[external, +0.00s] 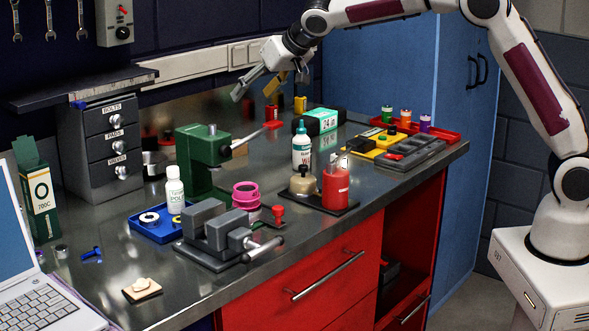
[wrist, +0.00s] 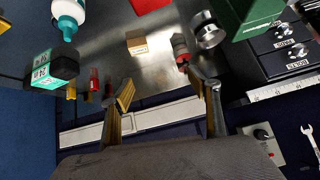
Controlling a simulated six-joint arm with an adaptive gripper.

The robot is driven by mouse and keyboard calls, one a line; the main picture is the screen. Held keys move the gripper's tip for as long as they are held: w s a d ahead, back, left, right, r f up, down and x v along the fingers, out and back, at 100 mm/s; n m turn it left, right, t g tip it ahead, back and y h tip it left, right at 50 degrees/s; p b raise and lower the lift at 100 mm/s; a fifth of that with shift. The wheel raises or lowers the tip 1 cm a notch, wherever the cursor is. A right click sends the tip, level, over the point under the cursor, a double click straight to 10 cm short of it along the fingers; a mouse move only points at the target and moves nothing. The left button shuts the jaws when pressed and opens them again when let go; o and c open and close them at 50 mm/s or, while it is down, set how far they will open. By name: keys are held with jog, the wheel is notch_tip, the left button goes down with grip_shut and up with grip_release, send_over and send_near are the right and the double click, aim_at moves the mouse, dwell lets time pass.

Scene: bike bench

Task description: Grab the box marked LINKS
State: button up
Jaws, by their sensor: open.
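A small tan box (wrist: 137,42) with a pale label strip lies on the steel bench in the wrist view, ahead of my fingers. Its lettering is too small to read, so I cannot tell whether it says LINKS. My gripper (external: 255,90) hangs over the rear of the bench, fingers spread. In the wrist view, my gripper (wrist: 160,85) is open, with nothing between its two fingertips. The box lies apart from both fingers.
A green press (external: 203,160) stands beside the drawer cabinet (external: 98,130). A white bottle with a teal cap (external: 302,150) and a black-and-teal box (external: 322,121) stand to the right. A red-and-grey object (wrist: 181,48) lies near the tan box. A vise (external: 215,230) occupies the front.

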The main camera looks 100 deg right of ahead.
jog(key=shift+m+g+h, duration=0.6)
jog(key=s+x, duration=0.1)
jog(key=x, duration=0.5)
jog(key=s+x, duration=0.1)
jog(key=x, duration=0.5)
jog(key=s+d+f+x, duration=0.1)
jog(key=x, duration=0.5)
jog(key=shift+d+f, duration=0.15)
jog(key=shift+f, duration=0.35)
jog(key=shift+x, duration=2.35)
jog(key=shift+f, duration=0.1)
jog(key=c, duration=1.2)
